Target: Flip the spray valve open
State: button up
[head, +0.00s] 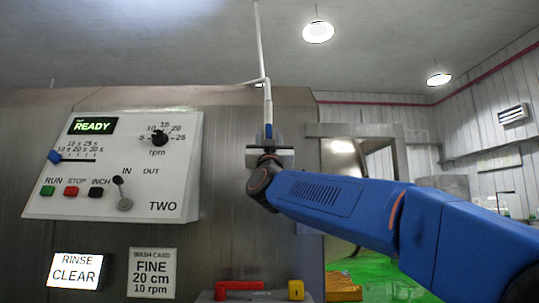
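A white pipe (267,98) comes down from the ceiling, with a short side branch to the left. A small blue part (268,131), which looks like the valve's lever, shows upright at its lower end. My blue arm reaches in from the lower right. My gripper (268,145) is at the pipe's lower end, right at or just in front of the blue part. The gripper's grey body covers most of the valve, and its fingers are too small and hidden to tell whether they touch the lever.
A control panel (75,205) marked TWO, with a READY display, knob, buttons and lever, is left of my gripper. Below are a RINSE CLEAR sign (75,271), a wash card (152,273), a red handle (240,286) and a yellow block (296,290). Green floor (380,280) shows at right.

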jog(key=v, duration=1.5)
jog(key=shift+s+f, duration=0.25)
jog(key=shift+f, duration=0.05)
